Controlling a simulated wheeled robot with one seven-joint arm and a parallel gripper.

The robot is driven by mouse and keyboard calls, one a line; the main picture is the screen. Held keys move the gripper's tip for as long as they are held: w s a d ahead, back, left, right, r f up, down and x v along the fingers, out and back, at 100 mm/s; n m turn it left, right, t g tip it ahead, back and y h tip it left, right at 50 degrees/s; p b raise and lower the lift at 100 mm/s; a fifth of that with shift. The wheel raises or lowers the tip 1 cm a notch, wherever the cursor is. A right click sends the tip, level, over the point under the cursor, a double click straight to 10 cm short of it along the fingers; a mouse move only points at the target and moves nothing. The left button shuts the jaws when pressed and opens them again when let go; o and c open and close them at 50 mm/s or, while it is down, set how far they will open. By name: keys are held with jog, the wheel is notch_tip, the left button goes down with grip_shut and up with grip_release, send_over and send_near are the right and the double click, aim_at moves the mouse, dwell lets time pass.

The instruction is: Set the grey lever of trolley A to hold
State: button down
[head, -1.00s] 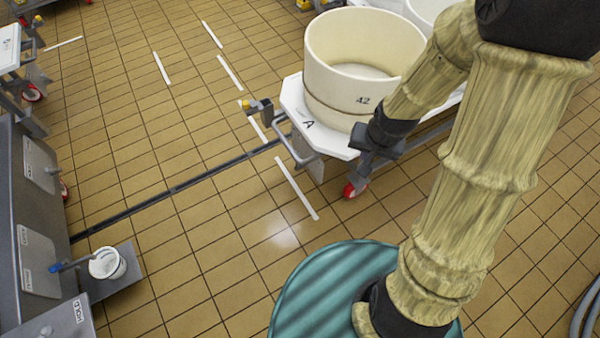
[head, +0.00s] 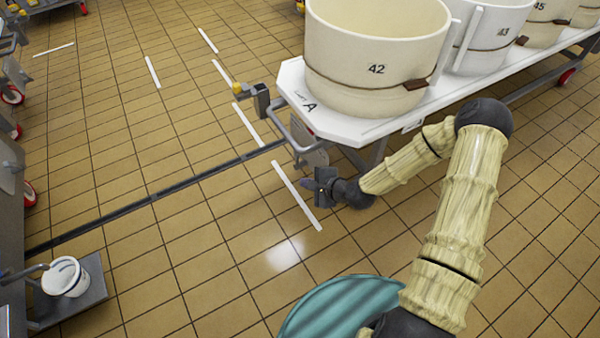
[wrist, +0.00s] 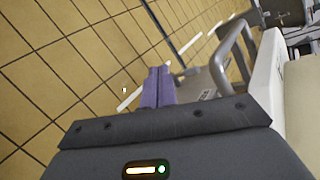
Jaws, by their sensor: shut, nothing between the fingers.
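Trolley A (head: 292,78) is a white-topped trolley with the letter A at its near left corner. A grey push handle (head: 291,140) sticks out from its end, with a grey plate (head: 318,157) below the corner. In the wrist view the handle (wrist: 226,50) and the plate (wrist: 200,88) lie just right of the fingers. I cannot make out the grey lever for certain or read its setting. My gripper (head: 312,184) is shut and empty, low beside the trolley's corner, in front of the plate. Its purple fingers (wrist: 157,88) lie together in the wrist view.
A cream vat marked 42 (head: 376,45) and other vats stand on the trolley. A grey block with a yellow knob (head: 254,98) sits beyond the handle. A white bucket (head: 65,277) stands on a grey platform at lower left.

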aim_at(297, 155)
jog(key=w+d+f+m+t+b, duration=0.1)
jog(key=w+f+m+t+b, duration=0.3)
jog(key=f+m+b, duration=0.3)
jog(key=w+d+f+m+t+h+b, duration=0.1)
jog(key=w+f+m+t+b, duration=0.3)
jog(key=f+m+b, duration=0.4)
jog(key=shift+m+t+h, duration=0.3)
jog(key=shift+m+t, duration=0.4)
jog(key=shift+m, duration=0.4)
jog(key=shift+w+f, duration=0.1)
jog(key=b+x, duration=0.8)
jog(key=x, duration=0.5)
jog(key=shift+f, duration=0.15)
jog(key=shift+w+a, duration=0.2)
jog(key=shift+w, duration=0.15)
jog(key=shift+w+d, duration=0.1)
